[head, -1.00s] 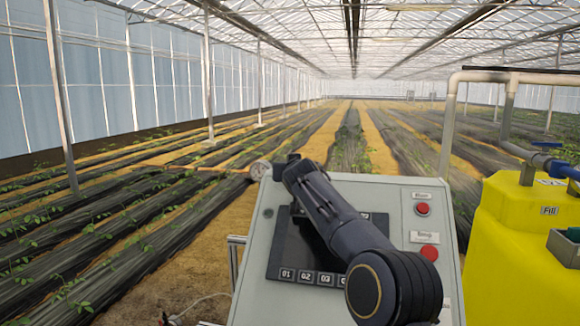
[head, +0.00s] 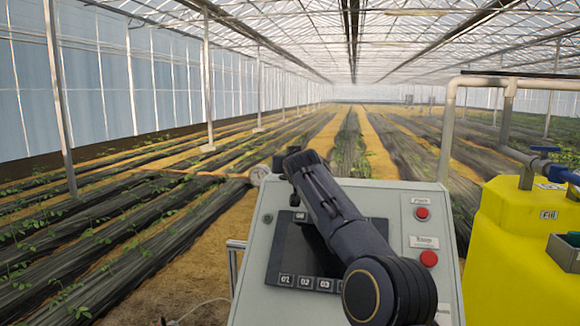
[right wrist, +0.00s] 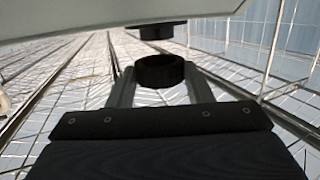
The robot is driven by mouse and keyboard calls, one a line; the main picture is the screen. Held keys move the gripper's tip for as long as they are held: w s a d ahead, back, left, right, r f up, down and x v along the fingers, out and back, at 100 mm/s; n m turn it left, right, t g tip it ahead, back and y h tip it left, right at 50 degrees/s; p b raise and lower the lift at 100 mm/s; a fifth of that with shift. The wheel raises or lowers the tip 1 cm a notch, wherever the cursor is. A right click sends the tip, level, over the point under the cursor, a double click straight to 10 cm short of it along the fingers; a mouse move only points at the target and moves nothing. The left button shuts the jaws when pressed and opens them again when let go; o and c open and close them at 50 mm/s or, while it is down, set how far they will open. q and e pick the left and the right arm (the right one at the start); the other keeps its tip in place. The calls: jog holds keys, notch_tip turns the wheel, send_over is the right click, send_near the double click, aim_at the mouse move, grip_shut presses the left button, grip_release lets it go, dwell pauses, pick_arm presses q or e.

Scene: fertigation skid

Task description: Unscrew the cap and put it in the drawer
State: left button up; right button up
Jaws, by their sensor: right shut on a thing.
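In the right wrist view my right gripper (right wrist: 159,76) is shut on a black round cap (right wrist: 160,68), which sits between its two pale fingers. A second short black round piece (right wrist: 163,32) sits under the pale edge of a panel, just above the cap in the picture. The two look slightly apart there. In the head view my right arm reaches over the control cabinet (head: 250,285); its fingers and the cap are hidden behind the arm and cabinet. My left gripper is in neither view. I cannot make out a drawer.
The cabinet has a dark screen (head: 285,250) and two red buttons, one of them here (head: 428,258). A yellow tank (head: 510,270) with a small open tray (head: 564,252) and a pipe frame (head: 447,130) stand right.

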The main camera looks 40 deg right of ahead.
jog(key=shift+r, duration=1.55)
